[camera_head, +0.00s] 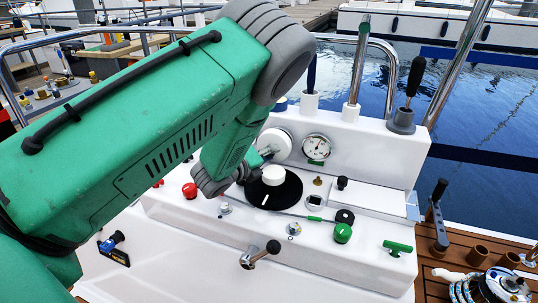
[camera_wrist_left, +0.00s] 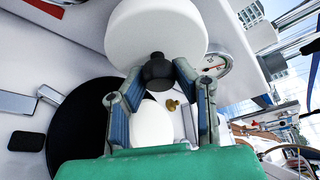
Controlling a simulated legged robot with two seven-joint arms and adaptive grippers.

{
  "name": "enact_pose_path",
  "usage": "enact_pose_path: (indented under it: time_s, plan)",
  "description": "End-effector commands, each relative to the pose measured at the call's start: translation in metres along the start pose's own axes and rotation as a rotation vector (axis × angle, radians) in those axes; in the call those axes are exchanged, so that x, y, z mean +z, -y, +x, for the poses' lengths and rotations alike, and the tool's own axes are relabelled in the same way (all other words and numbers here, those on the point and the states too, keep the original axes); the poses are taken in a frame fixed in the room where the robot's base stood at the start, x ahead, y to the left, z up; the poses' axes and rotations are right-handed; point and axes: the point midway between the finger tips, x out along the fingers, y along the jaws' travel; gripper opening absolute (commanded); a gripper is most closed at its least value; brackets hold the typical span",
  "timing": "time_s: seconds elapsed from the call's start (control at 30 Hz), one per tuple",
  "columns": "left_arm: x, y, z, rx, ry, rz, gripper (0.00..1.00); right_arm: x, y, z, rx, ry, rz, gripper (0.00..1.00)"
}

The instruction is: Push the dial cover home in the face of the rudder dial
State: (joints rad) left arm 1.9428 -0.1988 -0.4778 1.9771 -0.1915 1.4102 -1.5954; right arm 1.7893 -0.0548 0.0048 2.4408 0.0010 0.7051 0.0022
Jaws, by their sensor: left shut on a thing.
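The dial cover seems to be the white disc (camera_head: 277,140) with a dark knob, at the upright white panel. In the left wrist view the disc (camera_wrist_left: 155,30) fills the top middle, with its knob (camera_wrist_left: 158,72) between my fingers. My left gripper (camera_wrist_left: 158,76) is shut on this knob; in the head view the gripper (camera_head: 262,156) is partly hidden by my arm. The rudder dial's face is not visible behind the disc, and I cannot tell how deep the disc sits. My right gripper is not in view.
A round gauge (camera_head: 317,147) is right of the disc. Below are a black disc (camera_head: 289,188) with a white knob (camera_head: 273,175), a red knob (camera_head: 190,190), a green knob (camera_head: 343,233) and a metal lever (camera_head: 260,254).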

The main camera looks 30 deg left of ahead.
Motion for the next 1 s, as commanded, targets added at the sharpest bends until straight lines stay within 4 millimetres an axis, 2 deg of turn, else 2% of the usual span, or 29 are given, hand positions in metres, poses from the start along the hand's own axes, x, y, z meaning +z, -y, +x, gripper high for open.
enact_pose_path:
  time_s: [0.67, 1.0]
  plan:
    - [-0.0007, 0.0014, 0.0011, 0.000, 0.001, -0.001, 0.00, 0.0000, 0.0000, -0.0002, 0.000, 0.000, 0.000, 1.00]
    - [0.0023, 0.0009, 0.0080, -0.001, 0.001, -0.001, 0.00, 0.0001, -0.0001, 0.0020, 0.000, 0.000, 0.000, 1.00]
